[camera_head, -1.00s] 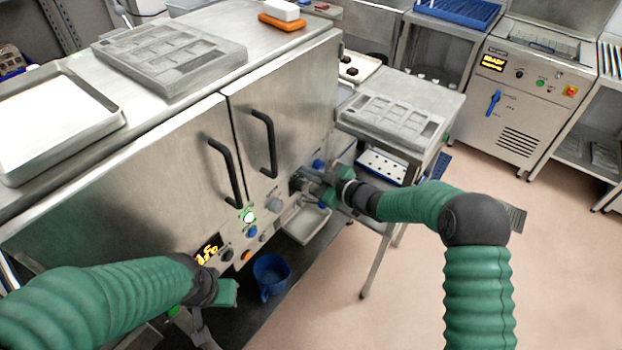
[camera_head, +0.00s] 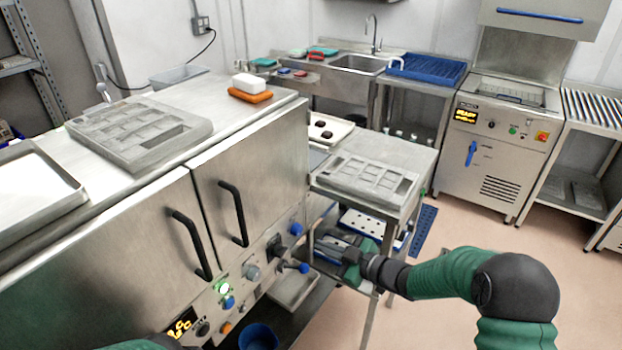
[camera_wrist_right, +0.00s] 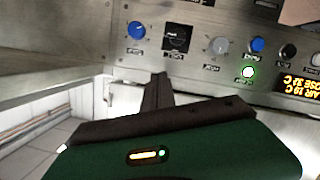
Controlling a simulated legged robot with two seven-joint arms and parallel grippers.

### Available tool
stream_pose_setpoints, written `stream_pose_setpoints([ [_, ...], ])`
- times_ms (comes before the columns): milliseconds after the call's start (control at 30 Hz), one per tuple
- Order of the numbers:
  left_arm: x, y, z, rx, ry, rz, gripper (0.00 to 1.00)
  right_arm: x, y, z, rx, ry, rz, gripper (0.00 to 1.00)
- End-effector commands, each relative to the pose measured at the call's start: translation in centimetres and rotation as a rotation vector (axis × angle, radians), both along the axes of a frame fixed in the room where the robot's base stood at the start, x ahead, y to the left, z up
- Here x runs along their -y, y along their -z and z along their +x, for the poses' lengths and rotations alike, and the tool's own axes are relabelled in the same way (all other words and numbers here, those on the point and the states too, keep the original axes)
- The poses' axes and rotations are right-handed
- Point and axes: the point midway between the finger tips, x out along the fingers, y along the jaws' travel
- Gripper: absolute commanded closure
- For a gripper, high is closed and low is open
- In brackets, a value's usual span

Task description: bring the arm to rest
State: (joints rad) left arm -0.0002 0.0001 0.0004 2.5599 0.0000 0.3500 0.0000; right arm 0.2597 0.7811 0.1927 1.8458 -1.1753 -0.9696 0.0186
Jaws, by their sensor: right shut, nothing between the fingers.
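My right gripper (camera_head: 322,246) is shut and empty. It is just to the right of the control panel (camera_head: 262,272) of the steel cabinet and apart from its knobs. My green right arm comes in from the lower right. In the right wrist view the closed dark fingers (camera_wrist_right: 157,90) point up toward the panel, below a black switch (camera_wrist_right: 177,37) and a blue knob (camera_wrist_right: 136,29). Only a green strip of my left arm shows at the bottom edge of the head view; its gripper is out of the picture.
A side table (camera_head: 415,166) with a grey mould (camera_head: 368,178) stands behind my right gripper, its leg close by. A white tray (camera_head: 292,290) is below the panel, with a blue jug (camera_head: 258,338) nearby. Open floor (camera_head: 455,220) lies to the right.

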Motion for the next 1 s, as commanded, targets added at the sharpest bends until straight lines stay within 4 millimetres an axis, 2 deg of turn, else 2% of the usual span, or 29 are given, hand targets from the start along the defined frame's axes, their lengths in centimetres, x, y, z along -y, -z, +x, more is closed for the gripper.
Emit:
stream_pose_setpoints([
  [67, 0.0, 0.0, 0.0, 0.000, 0.000, 0.000, 1.00, 0.4, -0.1, 0.1, -0.022, 0.041, -0.022, 1.00],
  [133, 0.0, 0.0, 0.0, 0.000, 0.000, 0.000, 1.00, 1.8, 0.0, 0.1, -0.089, 0.151, -0.074, 1.00],
  [167, 0.0, 0.0, 0.0, 0.000, 0.000, 0.000, 1.00, 3.0, 0.3, -0.3, -0.137, 0.223, -0.106, 1.00],
  [233, 0.0, 0.0, 0.0, 0.000, -0.001, 0.000, 1.00, 6.7, 1.1, -2.7, -0.295, 0.432, -0.176, 1.00],
  [267, 0.0, 0.0, 0.0, 0.000, -0.001, 0.000, 1.00, 8.5, 1.6, -4.7, -0.382, 0.530, -0.201, 1.00],
  [300, 0.0, 0.0, 0.0, 0.000, -0.001, 0.000, 1.00, 10.6, 2.4, -7.8, -0.499, 0.648, -0.222, 1.00],
  [367, 0.0, 0.0, 0.0, 0.000, -0.001, 0.000, 1.00, 12.7, 3.5, -12.8, -0.667, 0.786, -0.231, 1.00],
  [400, 0.0, 0.0, 0.0, 0.000, -0.001, 0.000, 1.00, 13.5, 4.1, -16.1, -0.771, 0.856, -0.230, 1.00],
  [500, 0.0, 0.0, 0.0, 0.000, -0.001, 0.000, 1.00, 13.9, 5.2, -23.1, -0.989, 0.969, -0.208, 1.00],
  [600, 0.0, 0.0, 0.0, 0.000, -0.001, 0.000, 1.00, 13.5, 5.7, -27.5, -1.130, 1.018, -0.187, 1.00],
  [700, 0.0, 0.0, 0.0, 0.000, 0.000, 0.000, 1.00, 13.1, 5.9, -29.2, -1.188, 1.035, -0.177, 1.00],
  [1000, 0.0, 0.0, 0.0, 0.000, 0.000, 0.000, 1.00, 13.1, 5.9, -29.4, -1.193, 1.036, -0.177, 1.00],
])
